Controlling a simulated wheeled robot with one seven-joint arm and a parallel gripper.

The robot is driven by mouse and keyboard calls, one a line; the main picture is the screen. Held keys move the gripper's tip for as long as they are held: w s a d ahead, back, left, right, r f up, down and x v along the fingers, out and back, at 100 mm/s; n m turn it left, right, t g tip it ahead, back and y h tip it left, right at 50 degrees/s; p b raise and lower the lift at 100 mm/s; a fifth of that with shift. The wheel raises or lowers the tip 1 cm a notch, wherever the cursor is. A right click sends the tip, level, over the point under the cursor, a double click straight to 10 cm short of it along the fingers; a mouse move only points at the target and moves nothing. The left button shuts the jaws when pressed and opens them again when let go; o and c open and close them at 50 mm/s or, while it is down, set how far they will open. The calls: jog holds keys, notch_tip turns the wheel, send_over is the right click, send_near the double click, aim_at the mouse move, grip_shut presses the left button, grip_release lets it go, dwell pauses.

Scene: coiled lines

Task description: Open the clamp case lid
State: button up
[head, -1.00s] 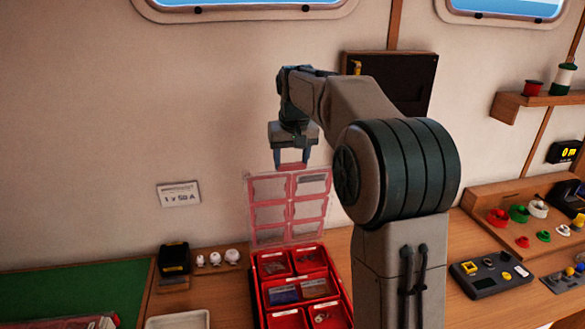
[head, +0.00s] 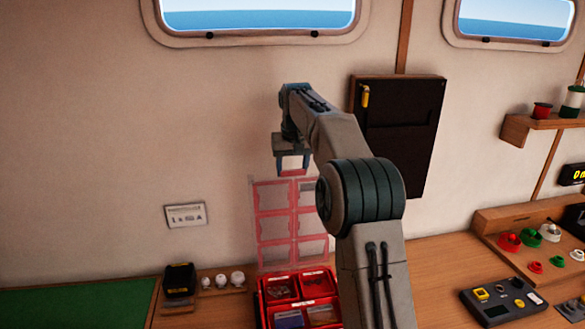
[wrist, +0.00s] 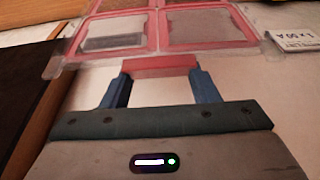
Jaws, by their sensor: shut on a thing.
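The clamp case (head: 263,309) is a red box on the bench with several compartments holding small parts. Its clear lid (head: 290,225) with red frames stands raised, about upright, behind the case. My gripper (head: 293,169) is at the lid's top edge, shut on the red tab there. In the wrist view the red tab (wrist: 160,67) sits between the two blue fingers of my gripper (wrist: 160,82), and the lid (wrist: 160,30) stretches away beyond it. My arm hides the right part of the case in the head view.
A label card (head: 185,215) is on the wall left of the lid. A black device (head: 179,281) and white knobs (head: 221,281) stand left of the case. A black wall cabinet (head: 398,135) is behind my arm. A control panel (head: 503,300) lies at right.

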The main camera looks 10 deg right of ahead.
jog(key=shift+d+f, duration=0.1)
jog(key=shift+f, duration=0.3)
jog(key=o, duration=1.4)
jog(key=shift+r, duration=0.3)
jog(key=v, duration=1.3)
jog(key=shift+r, duration=0.15)
